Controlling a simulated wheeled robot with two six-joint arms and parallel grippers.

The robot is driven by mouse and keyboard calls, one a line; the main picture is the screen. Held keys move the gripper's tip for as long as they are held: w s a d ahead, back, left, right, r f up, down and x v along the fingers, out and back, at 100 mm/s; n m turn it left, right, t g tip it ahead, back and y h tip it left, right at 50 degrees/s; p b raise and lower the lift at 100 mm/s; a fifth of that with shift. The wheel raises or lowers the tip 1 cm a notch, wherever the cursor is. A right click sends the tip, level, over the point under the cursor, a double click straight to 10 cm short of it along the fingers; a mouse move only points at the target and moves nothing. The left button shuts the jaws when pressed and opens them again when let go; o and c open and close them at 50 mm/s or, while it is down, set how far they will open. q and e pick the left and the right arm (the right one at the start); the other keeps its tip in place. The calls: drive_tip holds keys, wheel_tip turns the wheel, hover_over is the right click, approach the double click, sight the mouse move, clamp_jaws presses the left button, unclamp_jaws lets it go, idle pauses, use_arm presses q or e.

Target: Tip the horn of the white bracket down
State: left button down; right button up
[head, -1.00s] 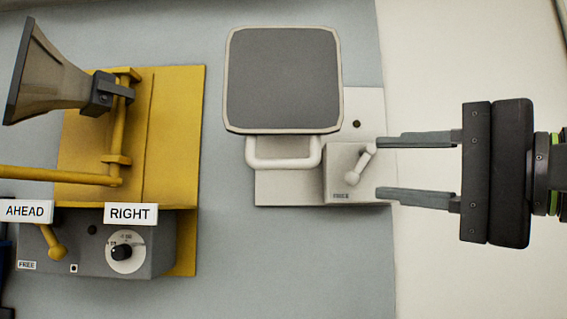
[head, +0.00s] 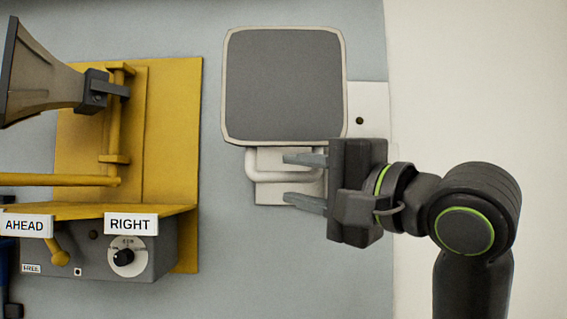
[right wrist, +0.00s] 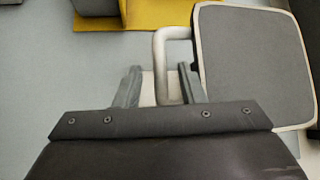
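The horn of the white bracket (head: 366,103) faces me as a grey square with a pale rim (head: 284,85); it also shows in the right wrist view (right wrist: 255,65). A white loop handle (head: 250,160) hangs below it. My right gripper (head: 287,178) is open, its fingers pointing left at the handle's right part. In the right wrist view the handle (right wrist: 160,60) reaches down between the two spread fingers; I cannot tell whether they touch it. The gripper hides the bracket's box and lever. My left gripper is not in view.
A yellow bracket (head: 172,150) at left carries another horn (head: 40,75) and a long yellow bar. Below it are a grey box with a dial (head: 127,257) and signs AHEAD (head: 26,225) and RIGHT (head: 131,224). The grey wall between the brackets is clear.

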sight(289, 179)
drive_tip(key=shift+p+x, duration=0.5)
drive_tip(key=shift+x, duration=1.2)
drive_tip(key=shift+c, duration=0.5)
clamp_jaws()
